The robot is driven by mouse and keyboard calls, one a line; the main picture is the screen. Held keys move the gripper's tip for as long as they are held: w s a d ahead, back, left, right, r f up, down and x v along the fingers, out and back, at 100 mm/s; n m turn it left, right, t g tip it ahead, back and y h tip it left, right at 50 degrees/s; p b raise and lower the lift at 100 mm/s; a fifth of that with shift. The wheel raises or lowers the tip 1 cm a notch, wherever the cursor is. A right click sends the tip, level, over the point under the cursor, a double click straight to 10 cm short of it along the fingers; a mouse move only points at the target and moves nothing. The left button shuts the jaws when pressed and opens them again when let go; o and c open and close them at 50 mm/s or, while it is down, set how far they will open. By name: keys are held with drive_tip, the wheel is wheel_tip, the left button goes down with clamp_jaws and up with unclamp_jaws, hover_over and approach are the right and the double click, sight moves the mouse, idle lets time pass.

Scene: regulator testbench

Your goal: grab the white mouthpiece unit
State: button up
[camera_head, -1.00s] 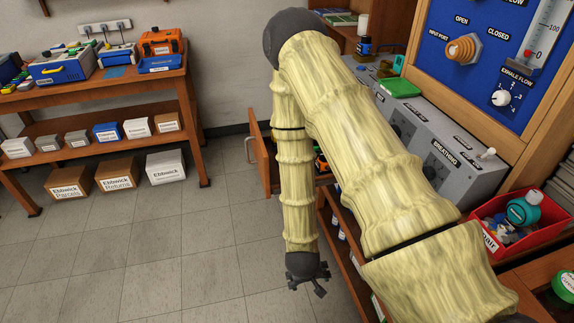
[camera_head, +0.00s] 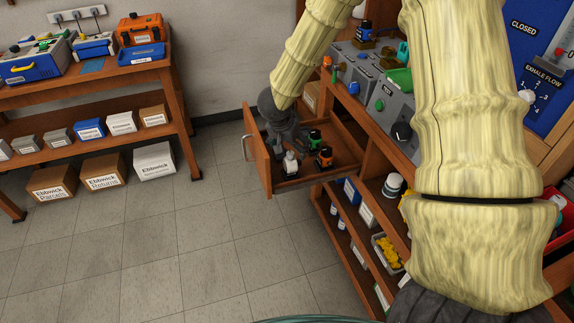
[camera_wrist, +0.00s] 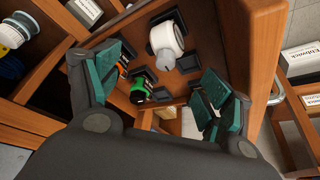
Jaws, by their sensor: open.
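The white mouthpiece unit (camera_head: 290,164) stands in the open drawer, at its near left part. In the wrist view the white unit (camera_wrist: 166,42) shows beyond the fingers, near the drawer's wooden wall, with clear space between it and the pads. My gripper (camera_head: 284,140) is over the drawer, just behind the white unit in the head view. In the wrist view my gripper (camera_wrist: 160,88) has its teal-padded fingers wide apart with nothing held between them.
A green-topped unit (camera_head: 314,138) and an orange unit (camera_head: 325,156) stand beside the white one in the drawer (camera_head: 258,160). The drawer walls are close around my gripper. Shelves with bottles and bins are at the right. The floor (camera_head: 190,240) in front is clear.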

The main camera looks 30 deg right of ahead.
sight(292, 154)
drive_tip(key=x, duration=0.5)
drive_tip(key=shift+w+a+f+b, duration=0.1)
drive_tip(key=shift+w+f+b, duration=0.1)
drive_tip(key=shift+f+b, duration=0.2)
drive_tip(key=shift+f, duration=0.2)
drive_tip(key=shift+b+x, duration=0.35)
drive_tip(key=shift+x, duration=2)
drive_tip(key=c, duration=1.1)
